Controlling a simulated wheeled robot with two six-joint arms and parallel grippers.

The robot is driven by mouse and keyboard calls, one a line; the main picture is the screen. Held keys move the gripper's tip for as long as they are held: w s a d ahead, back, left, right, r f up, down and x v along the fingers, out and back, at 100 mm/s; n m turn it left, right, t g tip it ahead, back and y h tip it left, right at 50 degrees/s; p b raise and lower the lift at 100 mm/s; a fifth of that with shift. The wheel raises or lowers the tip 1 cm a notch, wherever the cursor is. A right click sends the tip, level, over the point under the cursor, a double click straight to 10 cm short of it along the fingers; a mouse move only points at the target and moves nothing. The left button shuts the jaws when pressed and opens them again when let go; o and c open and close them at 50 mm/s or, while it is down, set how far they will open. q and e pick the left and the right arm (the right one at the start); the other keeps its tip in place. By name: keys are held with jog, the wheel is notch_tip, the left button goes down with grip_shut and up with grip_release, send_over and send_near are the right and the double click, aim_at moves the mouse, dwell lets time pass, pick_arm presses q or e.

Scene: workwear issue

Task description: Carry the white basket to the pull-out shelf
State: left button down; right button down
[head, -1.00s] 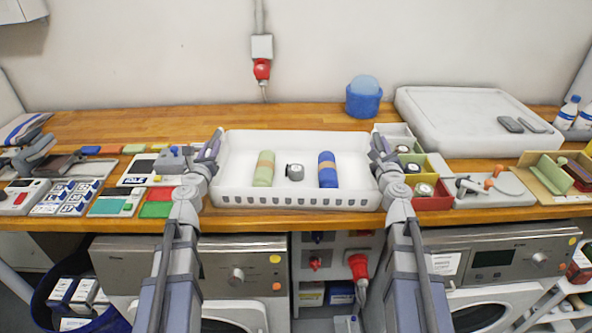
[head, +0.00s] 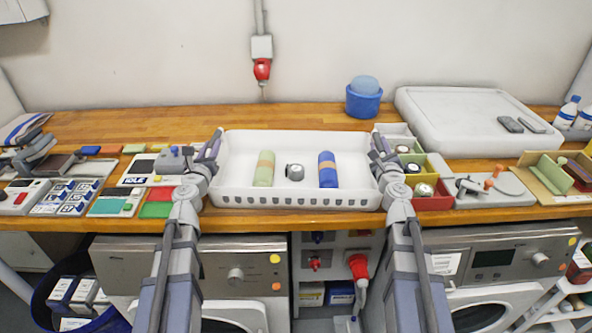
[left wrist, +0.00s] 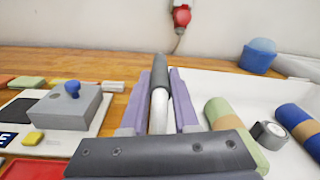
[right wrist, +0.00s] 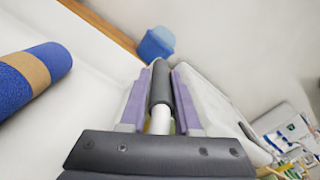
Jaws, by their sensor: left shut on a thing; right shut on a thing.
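The white basket (head: 296,201) is at the front edge of the wooden worktop, in the middle of the head view. It holds a green roll (head: 264,169) with a tan band, a small dark-and-silver round item (head: 295,172) and a blue roll (head: 328,170) with a tan band. My left gripper (head: 214,148) is shut on the basket's left handle, a grey grip (left wrist: 160,75) between the fingers. My right gripper (head: 379,148) is shut on the right handle (right wrist: 160,82). I cannot tell whether the basket's bottom touches the worktop. I cannot make out the pull-out shelf.
Devices and coloured pads crowd the worktop (head: 150,112) on the left. Coloured bins (head: 433,201) stand close to the basket's right side. Machines (head: 215,268) sit below.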

pick_arm(q)
jog(key=shift+r, duration=0.1)
pick_arm(e)
jog(key=shift+r, duration=0.15)
